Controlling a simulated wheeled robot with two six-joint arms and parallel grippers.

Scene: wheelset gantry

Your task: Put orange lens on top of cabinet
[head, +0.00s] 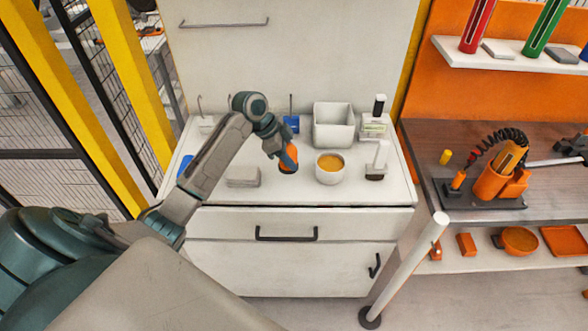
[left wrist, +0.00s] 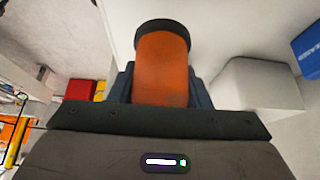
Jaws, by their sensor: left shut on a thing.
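My left gripper (head: 284,157) is shut on the orange lens (head: 288,163), an orange cylinder with a dark rim. The left wrist view shows the lens (left wrist: 162,68) upright in the picture between the gripper's fingers (left wrist: 160,95). In the head view it appears over the white cabinet's top (head: 277,189), near the front edge and left of a white bowl. I cannot tell whether the lens touches the cabinet top. My right gripper is not in view.
On the cabinet top are a grey-white block (head: 243,177), a white bowl with orange contents (head: 330,168), a white bin (head: 333,126) and a small brush-like tool (head: 376,168). A white post (head: 405,266) stands in front at right. A workbench (head: 440,145) adjoins on the right.

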